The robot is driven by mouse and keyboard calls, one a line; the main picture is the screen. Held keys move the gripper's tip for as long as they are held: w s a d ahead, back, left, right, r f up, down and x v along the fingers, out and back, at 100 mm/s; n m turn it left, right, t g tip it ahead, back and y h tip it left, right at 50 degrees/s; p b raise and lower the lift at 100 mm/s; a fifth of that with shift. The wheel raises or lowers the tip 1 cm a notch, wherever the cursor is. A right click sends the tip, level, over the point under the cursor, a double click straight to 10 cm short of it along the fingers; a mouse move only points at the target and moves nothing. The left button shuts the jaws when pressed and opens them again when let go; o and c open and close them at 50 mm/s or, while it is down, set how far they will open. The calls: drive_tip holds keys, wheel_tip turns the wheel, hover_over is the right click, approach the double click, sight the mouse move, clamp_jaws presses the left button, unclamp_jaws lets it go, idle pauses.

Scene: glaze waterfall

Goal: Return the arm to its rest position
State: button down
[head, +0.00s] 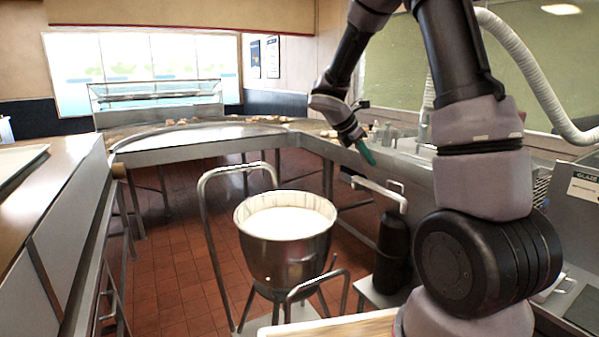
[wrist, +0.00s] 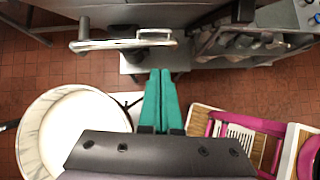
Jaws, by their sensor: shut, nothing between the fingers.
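My gripper (head: 367,155) hangs from my raised arm in the head view, above and to the right of a metal bowl on a stand. In the wrist view my gripper (wrist: 162,72) shows two teal fingers that are together with nothing between them. My arm is folded upward on the right of the head view, with its upper part out of the frame. The fingers are in free air and touch nothing that I can see.
The metal bowl (head: 284,255) of white glaze stands on a trolley. A black cylinder (head: 393,250) with a metal handle stands to its right. A counter (head: 60,215) runs along the left. The red tiled floor (head: 170,290) is clear between them.

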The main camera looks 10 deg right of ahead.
drive_tip(key=s+a+r+m+t+y, duration=0.1)
drive_tip(key=s+a+r+m+y, duration=0.2)
drive_tip(key=s+r+m, duration=0.2)
drive_tip(key=s+a+r+m+t+y, duration=0.2)
drive_tip(key=s+r+m, duration=0.3)
drive_tip(key=s+m, duration=0.6)
drive_tip(key=s+a+r+m+t+y, duration=0.2)
drive_tip(key=s+a+r+m+y, duration=0.2)
drive_tip(key=s+r+m, duration=0.2)
drive_tip(key=s+m, duration=0.2)
drive_tip(key=s, duration=0.1)
drive_tip(key=shift+a+m+y, duration=0.3)
drive_tip(key=shift+r, duration=0.1)
idle(0.3)
